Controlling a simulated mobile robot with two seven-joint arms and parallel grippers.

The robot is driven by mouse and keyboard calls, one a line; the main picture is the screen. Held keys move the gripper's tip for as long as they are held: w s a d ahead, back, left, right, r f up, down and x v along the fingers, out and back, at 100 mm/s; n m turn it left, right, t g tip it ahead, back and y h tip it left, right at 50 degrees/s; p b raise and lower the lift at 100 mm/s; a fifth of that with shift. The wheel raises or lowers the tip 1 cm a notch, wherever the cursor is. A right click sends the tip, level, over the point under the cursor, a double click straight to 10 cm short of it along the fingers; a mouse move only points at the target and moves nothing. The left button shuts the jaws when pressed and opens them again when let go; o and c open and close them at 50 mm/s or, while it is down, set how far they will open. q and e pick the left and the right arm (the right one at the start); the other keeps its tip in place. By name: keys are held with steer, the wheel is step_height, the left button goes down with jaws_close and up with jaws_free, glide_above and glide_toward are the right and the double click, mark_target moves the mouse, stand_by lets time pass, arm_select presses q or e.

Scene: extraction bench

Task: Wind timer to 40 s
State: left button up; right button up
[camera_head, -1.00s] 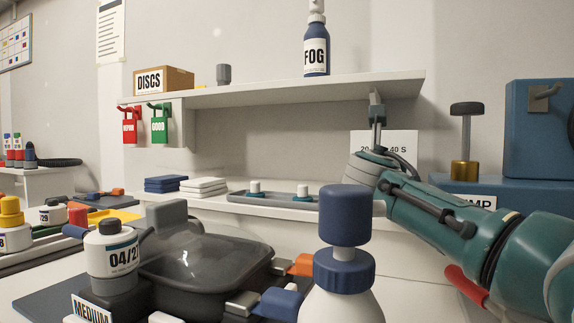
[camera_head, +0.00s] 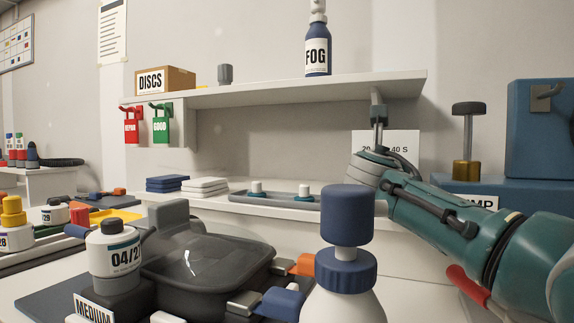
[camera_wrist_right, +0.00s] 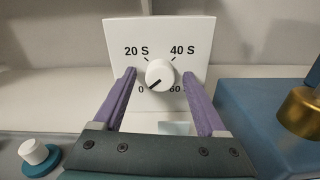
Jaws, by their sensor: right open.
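The timer (camera_wrist_right: 120,32) is a white upright panel marked 0, 20 S, 40 S and 60 around a round white knob (camera_wrist_right: 160,75). The knob's dark pointer line aims down-left, at the 0 mark. In the head view the timer panel (camera_head: 408,143) stands under the shelf's right end, partly hidden by my right arm. My right gripper (camera_wrist_right: 160,82) is open in the right wrist view, its two purple fingers apart on either side of the knob. I cannot tell whether they touch it. My left gripper is not in view.
A blue pump unit (camera_head: 535,130) with a brass plunger (camera_head: 465,165) stands right of the timer. A blue-capped bottle (camera_head: 345,270) and a dark lidded pan (camera_head: 205,265) fill the front.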

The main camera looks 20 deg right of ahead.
steer(key=shift+s+a+p, duration=0.4)
steer(key=shift+a, duration=0.05)
steer(key=p+v, duration=0.1)
steer(key=v, duration=0.5)
steer(key=shift+s+a+p, duration=0.15)
steer(key=shift+p, duration=0.15)
